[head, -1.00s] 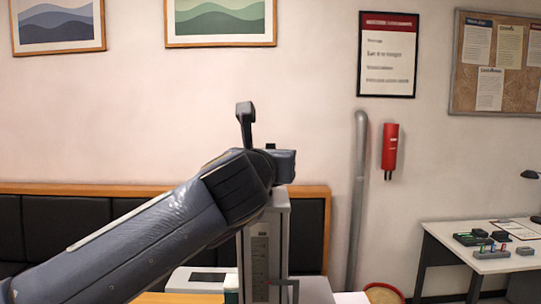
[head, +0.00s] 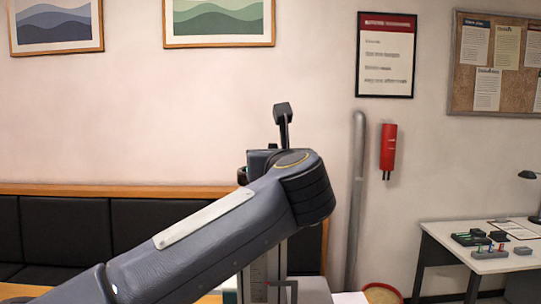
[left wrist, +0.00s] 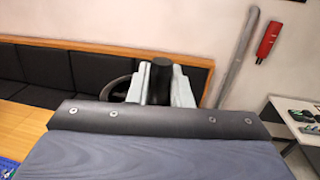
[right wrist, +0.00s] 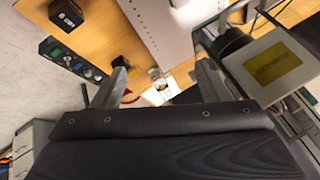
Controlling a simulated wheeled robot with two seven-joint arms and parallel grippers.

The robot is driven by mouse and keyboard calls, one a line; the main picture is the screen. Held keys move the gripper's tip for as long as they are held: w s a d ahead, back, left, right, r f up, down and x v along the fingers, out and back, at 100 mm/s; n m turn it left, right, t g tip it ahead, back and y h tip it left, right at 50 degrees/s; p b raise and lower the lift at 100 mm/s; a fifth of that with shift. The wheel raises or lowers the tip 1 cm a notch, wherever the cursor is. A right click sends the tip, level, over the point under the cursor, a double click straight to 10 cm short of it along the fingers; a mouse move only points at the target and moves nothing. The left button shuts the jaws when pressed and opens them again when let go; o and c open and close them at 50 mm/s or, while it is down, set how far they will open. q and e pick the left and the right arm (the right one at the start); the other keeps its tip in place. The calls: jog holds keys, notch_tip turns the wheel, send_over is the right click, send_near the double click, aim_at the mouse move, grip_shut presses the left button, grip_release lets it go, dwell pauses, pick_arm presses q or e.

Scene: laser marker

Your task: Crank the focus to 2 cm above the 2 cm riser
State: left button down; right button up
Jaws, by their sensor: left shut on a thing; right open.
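In the left wrist view my left gripper (left wrist: 160,84) is shut on a black upright handle (left wrist: 162,72). A dark curved rim, perhaps the crank wheel (left wrist: 117,88), shows just left of the fingers. In the head view my left arm crosses in front of the machine's grey column (head: 258,276), which bears a scale too small to read; my fingers are hidden there. In the right wrist view my right gripper (right wrist: 160,84) is open and empty. A pale plate with a yellow square (right wrist: 277,64) lies to its right; I cannot tell whether it is on the riser.
A desk (head: 440,236) stands at the right of the head view. A bench (head: 70,235) runs along the wall.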

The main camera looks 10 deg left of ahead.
pick_arm(q)
jog(key=n+g+y, duration=0.1)
jog(key=n+g+y+p, duration=0.1)
jog(key=y, duration=0.1)
jog(key=w+n+y+p, duration=0.1)
jog(key=y, duration=0.1)
jog(key=shift+d+r+n+g, duration=0.25)
jog(key=shift+n+g, duration=0.15)
jog(key=shift+w+a+f+n+g+y+p, duration=0.1)
jog(key=shift+w+n+g+y+p, duration=0.1)
jog(key=shift+n+g+y+p, duration=0.75)
jog(key=shift+w+a+n+g+y+p, duration=0.1)
jog(key=shift+w+n+g+y+p, duration=0.1)
jog(key=shift+n+g+y+p, duration=0.65)
jog(key=shift+g+y, duration=0.3)
jog(key=c, duration=1.4)
grip_release()
jog(key=shift+w, duration=0.1)
jog(key=shift+o, duration=0.2)
jog(key=shift+f, duration=0.1)
jog(key=shift+d, duration=0.15)
